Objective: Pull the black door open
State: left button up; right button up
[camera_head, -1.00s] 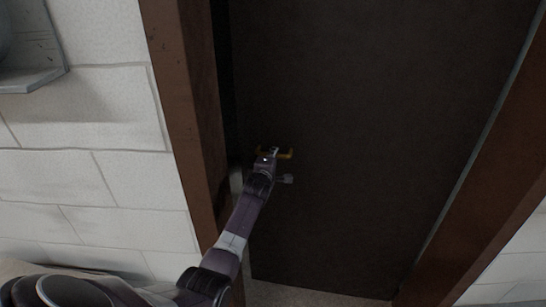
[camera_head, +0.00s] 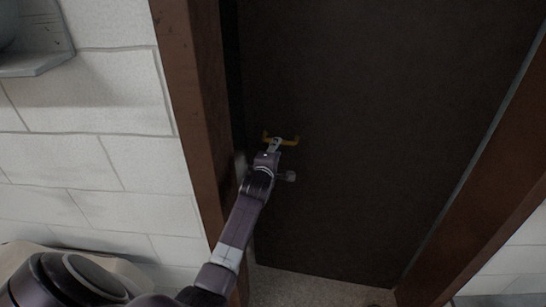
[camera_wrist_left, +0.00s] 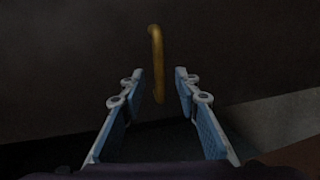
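The black door (camera_head: 350,190) fills the middle of the head view, between brown posts; it looks shut or nearly so, and I cannot tell which. Its brass handle (camera_head: 293,140) is near the door's left edge. My left gripper (camera_head: 274,146) is at the handle, seen narrow from above. In the left wrist view its two blue fingers (camera_wrist_left: 160,78) are spread apart, and the handle (camera_wrist_left: 156,45) stands upright between and beyond their tips. I see no finger touching it. My right gripper is out of view.
A brown left post (camera_head: 190,110) runs close beside my left arm, with a white block wall (camera_head: 110,100) beyond it. A brown right post (camera_head: 480,230) bounds the other side. A grey ledge (camera_head: 40,62) juts out at upper left. Pale floor (camera_head: 300,288) shows below the door.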

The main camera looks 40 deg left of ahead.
pick_arm(q)
jog(key=shift+v, duration=2.85)
